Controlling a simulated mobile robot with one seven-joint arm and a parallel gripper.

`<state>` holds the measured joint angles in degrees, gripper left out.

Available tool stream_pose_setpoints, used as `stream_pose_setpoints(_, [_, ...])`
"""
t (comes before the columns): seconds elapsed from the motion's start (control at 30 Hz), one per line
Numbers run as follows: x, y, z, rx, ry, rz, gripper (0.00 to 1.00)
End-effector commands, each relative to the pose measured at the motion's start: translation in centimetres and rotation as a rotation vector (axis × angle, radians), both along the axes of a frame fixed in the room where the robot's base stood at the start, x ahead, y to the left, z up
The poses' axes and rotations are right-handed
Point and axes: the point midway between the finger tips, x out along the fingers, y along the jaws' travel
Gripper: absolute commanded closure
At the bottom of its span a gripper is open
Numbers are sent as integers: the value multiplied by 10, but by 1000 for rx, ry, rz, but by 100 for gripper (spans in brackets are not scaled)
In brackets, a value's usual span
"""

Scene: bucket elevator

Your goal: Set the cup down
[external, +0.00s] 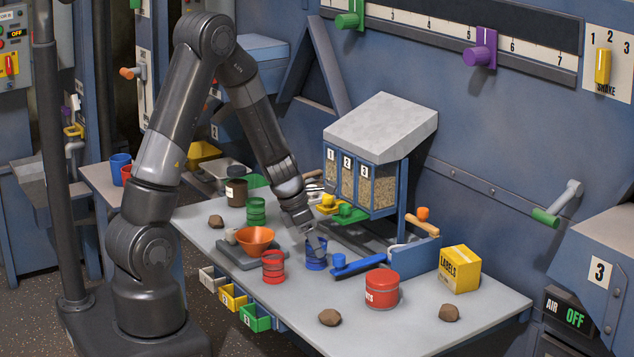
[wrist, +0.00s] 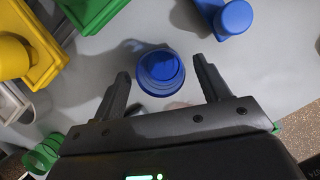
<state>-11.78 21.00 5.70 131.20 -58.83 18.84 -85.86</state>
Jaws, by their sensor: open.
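A blue cup (external: 316,254) stands upright on the grey table (external: 440,325), near its middle. In the wrist view the blue cup (wrist: 160,72) shows from above, with its round rim between and just beyond the two fingers. My gripper (external: 314,240) is right at the cup in the external view. In the wrist view my gripper (wrist: 162,88) is open, with a gap between each finger and the cup. The cup's inside looks empty.
A red ringed cup (external: 273,267) and an orange bowl (external: 256,240) stand left of the cup. A yellow labels box (external: 459,269) and rocks (external: 329,317) stand farther off.

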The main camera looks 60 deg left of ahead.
Motion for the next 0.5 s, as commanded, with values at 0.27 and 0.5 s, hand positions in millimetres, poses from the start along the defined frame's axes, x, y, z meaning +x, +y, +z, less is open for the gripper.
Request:
stream_pose_setpoints(0.27, [11,-5,-30,-1,2,1,31])
stream_pose_setpoints(0.5, [13,-6,-32,0,0,0,31])
